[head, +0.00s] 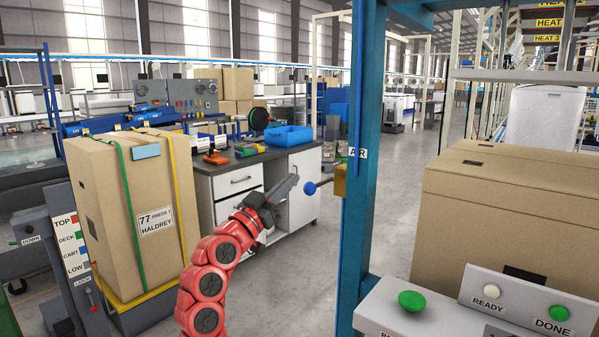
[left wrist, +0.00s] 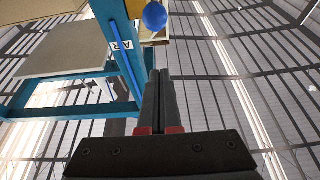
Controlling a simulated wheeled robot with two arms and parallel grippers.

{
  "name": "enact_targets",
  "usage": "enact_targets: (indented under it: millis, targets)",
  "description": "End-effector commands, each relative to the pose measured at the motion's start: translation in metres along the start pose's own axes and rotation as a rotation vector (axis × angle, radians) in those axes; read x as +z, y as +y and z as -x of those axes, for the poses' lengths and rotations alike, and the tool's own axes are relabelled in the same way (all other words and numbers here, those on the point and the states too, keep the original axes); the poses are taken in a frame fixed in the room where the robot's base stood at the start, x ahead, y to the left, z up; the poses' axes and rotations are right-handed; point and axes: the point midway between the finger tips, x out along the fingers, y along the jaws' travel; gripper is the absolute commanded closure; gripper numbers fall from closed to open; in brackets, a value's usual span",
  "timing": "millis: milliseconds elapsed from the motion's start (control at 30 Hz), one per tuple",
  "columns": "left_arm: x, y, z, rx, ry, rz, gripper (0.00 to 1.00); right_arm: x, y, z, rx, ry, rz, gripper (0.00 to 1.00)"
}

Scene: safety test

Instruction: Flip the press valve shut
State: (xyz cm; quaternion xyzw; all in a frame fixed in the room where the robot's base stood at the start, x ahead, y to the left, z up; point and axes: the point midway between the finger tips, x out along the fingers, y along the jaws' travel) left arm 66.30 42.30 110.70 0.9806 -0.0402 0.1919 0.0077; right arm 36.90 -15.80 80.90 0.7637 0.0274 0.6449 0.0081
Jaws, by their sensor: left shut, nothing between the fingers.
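The press valve (head: 340,180) is a brass-coloured body on the blue post (head: 369,120), beside a label reading AIR (head: 357,153). Its lever ends in a blue ball knob (head: 310,188) and points left, out from the post, roughly level. The knob also shows at the top of the left wrist view (left wrist: 155,16). My left gripper (head: 293,179) is shut and empty, its fingertips just left of the knob with a small gap in the head view. In the left wrist view the closed fingers (left wrist: 160,74) point up toward the knob. My right gripper is out of view.
A strapped carton (head: 105,215) stands at left beside a lever panel (head: 72,262). A workbench (head: 235,185) with tools and a blue bin (head: 288,136) stands behind my left arm. Right of the post are a large carton (head: 510,210) and a button panel (head: 450,315).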

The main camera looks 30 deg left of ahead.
Motion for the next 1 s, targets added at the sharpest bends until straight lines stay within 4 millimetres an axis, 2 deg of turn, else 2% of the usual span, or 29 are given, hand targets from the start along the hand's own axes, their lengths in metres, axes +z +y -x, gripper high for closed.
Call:
enact_targets:
  millis: [100,300,900,1000]
  targets:
    - [-0.001,-0.001,0.021,-0.002,0.001,0.0,1.0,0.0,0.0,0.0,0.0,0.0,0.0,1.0]
    - [-0.002,-0.001,0.038,-0.001,0.0,0.0,1.0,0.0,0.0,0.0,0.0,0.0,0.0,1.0]
    - [-0.002,0.0,0.04,-0.001,0.001,0.001,1.0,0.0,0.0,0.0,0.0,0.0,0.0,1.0]
    - [0.005,-0.005,0.038,-0.027,0.017,0.026,1.0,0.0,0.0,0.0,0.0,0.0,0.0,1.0]
